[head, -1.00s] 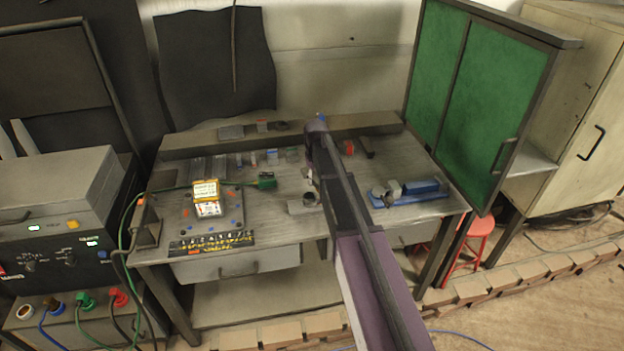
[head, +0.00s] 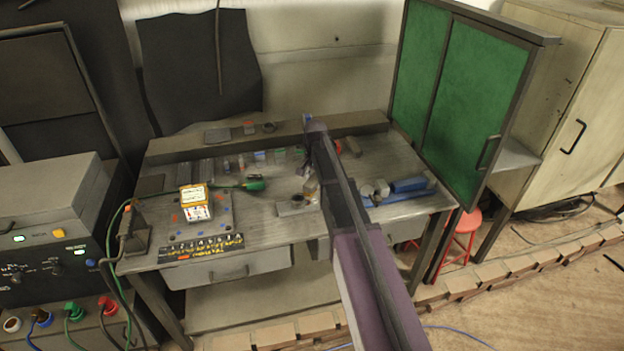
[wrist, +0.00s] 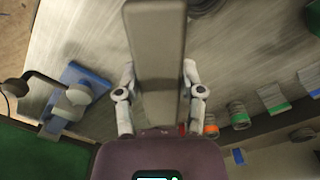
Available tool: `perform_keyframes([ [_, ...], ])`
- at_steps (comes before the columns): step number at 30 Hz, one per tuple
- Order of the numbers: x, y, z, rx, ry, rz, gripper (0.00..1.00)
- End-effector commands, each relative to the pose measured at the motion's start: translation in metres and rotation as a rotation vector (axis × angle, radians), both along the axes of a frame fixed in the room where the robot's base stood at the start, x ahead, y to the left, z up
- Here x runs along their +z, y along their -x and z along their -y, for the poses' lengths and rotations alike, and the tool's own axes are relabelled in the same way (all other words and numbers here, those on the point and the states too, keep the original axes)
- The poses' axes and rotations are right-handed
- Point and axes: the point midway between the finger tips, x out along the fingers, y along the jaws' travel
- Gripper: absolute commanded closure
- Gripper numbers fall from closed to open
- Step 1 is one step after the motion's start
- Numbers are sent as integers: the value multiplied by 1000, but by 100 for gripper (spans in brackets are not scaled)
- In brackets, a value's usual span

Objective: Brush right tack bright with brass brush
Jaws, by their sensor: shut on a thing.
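My gripper (wrist: 158,88) is shut, its two pale fingers on either side of a long grey-brown bar. The bar looks like the back of the brass brush (wrist: 158,45); no bristles show. In the head view my gripper (head: 311,187) is small and partly hidden by my purple arm, over the right half of the bench. A small grey block with a round ring-like part (head: 297,202) lies just left of it. A blue fixture with grey round parts (head: 402,188) lies to the right and also shows in the wrist view (wrist: 83,90). I cannot make out the right tack.
The grey bench (head: 255,215) carries a dark plate with a yellow-and-white box (head: 195,202) at left and a green-handled tool (head: 253,185). Several small banded pieces (wrist: 238,116) stand along the back. A green-doored cabinet (head: 470,100) stands close at right.

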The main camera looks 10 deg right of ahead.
Motion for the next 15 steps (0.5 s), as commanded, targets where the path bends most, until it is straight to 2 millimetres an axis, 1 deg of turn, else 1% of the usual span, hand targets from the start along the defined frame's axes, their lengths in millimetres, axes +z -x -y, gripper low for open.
perform_keyframes([
  [15, 2, 5, 20, -581, 2, 5, 100],
])
